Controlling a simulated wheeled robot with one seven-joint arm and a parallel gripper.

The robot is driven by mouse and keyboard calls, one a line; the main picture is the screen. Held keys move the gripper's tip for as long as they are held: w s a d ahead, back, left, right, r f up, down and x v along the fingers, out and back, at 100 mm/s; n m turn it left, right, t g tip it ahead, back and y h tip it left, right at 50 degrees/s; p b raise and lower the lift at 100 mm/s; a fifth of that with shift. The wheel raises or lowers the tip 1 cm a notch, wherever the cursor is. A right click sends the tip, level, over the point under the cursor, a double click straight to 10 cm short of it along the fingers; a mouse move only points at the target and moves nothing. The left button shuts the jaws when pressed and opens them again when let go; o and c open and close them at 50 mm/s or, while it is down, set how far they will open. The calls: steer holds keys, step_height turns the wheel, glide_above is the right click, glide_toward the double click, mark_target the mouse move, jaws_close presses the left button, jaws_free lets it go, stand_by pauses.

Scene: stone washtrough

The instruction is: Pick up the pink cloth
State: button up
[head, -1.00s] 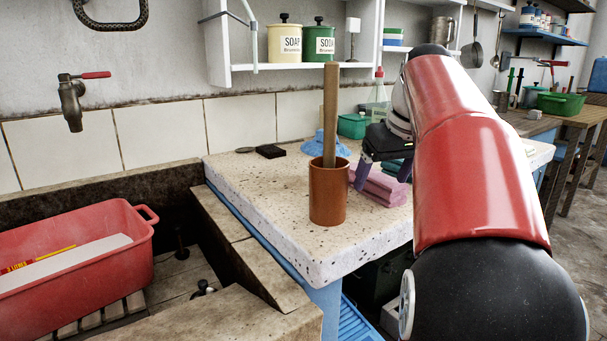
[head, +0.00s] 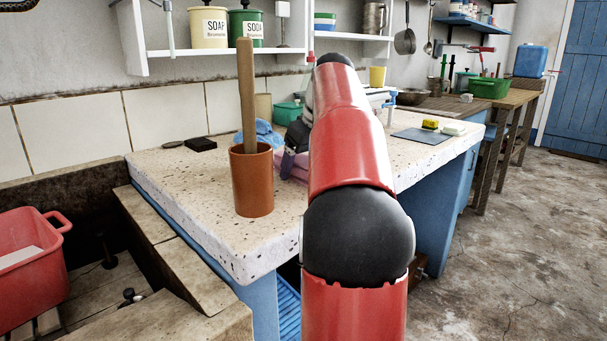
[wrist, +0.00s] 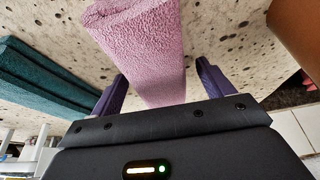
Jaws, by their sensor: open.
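The pink cloth (wrist: 150,45) is a thick folded terry stack on the speckled stone counter. In the wrist view its near end lies between the two fingers of my gripper (wrist: 161,72). The fingers are open, one on each side, with gaps to the cloth. In the head view only a small part of the pink cloth (head: 288,172) shows behind the brown pot, and my arm hides the rest. My gripper (head: 296,140) is mostly hidden there too. A folded teal cloth (wrist: 40,80) lies to the left in the wrist view.
A brown pot (head: 252,195) with an upright wooden handle (head: 247,95) stands close left of the pink cloth. A blue cloth (head: 266,130) and green tub (head: 287,113) are behind. The stone counter's front left (head: 190,190) is clear. A red basin (head: 25,262) sits in the trough.

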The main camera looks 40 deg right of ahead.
steer(key=shift+f, duration=0.15)
steer(key=c, duration=1.2)
steer(key=shift+o, duration=0.2)
